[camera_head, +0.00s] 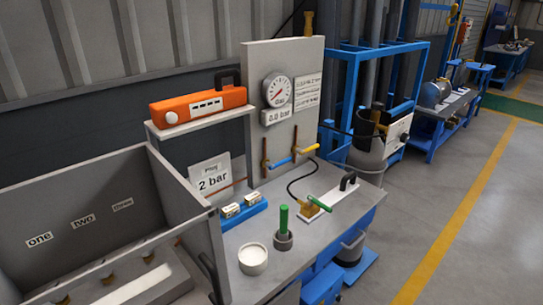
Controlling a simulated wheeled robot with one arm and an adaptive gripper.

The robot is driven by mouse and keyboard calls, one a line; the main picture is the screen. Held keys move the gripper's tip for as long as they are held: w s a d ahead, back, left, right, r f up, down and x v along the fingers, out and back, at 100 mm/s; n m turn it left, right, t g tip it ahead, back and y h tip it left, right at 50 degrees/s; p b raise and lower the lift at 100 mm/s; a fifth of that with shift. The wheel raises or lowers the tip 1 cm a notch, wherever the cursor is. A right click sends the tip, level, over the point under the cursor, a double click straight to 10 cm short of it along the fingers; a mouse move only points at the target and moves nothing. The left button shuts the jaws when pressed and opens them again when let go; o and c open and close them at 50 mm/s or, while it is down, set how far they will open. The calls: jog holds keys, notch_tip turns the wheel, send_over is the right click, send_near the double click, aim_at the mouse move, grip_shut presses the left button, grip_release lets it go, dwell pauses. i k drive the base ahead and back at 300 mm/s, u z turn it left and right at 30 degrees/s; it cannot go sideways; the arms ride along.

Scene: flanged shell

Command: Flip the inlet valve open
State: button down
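A grey upright panel (296,70) stands at the back of the bench and carries two valve levers low on its face, between copper-coloured pipes. One lever is blue (280,162), at the left, and one is yellow (309,149), at the right. Both lie roughly sideways. I cannot read which one is the inlet valve. A round dial gauge (278,91) sits above them, with a readout plate (276,116) that seems to say 0.0 bar. My gripper is not in view.
A white card reading 2 bar (213,181) stands left of the panel. A green rod in a grey cup (283,241), a white round pot (253,260) and a white plate with a brass fitting and green lever (322,203) stand in front. An orange case (199,107) lies on a shelf.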

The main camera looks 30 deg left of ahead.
aim_at(270, 167)
jog(key=u, duration=0.95)
jog(key=i, duration=1)
jog(key=u, duration=1.05)
